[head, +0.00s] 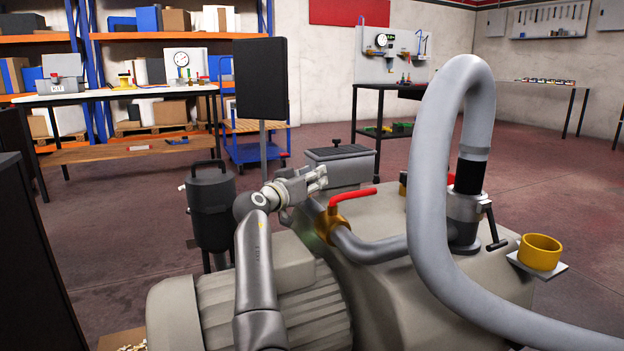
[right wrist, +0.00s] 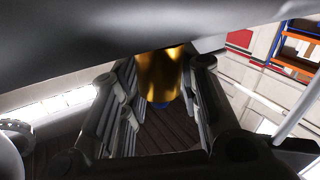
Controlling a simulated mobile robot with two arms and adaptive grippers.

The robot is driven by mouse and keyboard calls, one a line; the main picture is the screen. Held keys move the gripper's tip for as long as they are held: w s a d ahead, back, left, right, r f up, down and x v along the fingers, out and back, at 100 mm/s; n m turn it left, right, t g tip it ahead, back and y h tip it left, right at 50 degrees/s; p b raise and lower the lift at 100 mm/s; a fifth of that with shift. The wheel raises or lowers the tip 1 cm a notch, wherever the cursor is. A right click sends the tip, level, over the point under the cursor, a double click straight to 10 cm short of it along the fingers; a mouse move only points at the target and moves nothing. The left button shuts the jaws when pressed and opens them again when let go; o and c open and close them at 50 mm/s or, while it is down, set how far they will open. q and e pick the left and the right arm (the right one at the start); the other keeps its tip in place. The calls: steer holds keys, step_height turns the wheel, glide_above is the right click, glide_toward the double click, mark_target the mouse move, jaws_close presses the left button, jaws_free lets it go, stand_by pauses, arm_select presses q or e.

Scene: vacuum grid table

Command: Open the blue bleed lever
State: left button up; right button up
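No blue lever shows clearly in the head view. In the right wrist view a small blue part (right wrist: 163,105) shows at the end of a brass fitting (right wrist: 160,75), beyond and between my fingers; whether it is the blue bleed lever I cannot tell. My right gripper (head: 319,179) is at the far side of the pump, left of and above the brass valve (head: 330,222) with the red lever (head: 352,197). In the right wrist view its fingers (right wrist: 163,78) are apart, with no grip visible. My left gripper is not in view.
A thick grey hose (head: 430,190) arches over the pump body (head: 390,300) on the right. A black-handled lever (head: 491,226) is at the hose's base. A yellow cup (head: 540,251) stands on a small shelf at right. A dark canister (head: 211,205) stands left of my arm.

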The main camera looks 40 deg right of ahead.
jaws_close()
steer(key=shift+f+m+g+b, duration=0.1)
steer(key=shift+m+g+b, duration=0.35)
steer(key=shift+g, duration=0.35)
steer(key=shift+s+m+g+h, duration=0.15)
steer(key=shift+m+g+h, duration=0.15)
steer(key=shift+m+g, duration=0.4)
steer(key=shift+s+m+g, duration=0.2)
steer(key=shift+m+g, duration=0.15)
steer(key=shift+g, duration=0.65)
steer(key=shift+o, duration=1)
jaws_free()
steer(key=shift+s, duration=0.1)
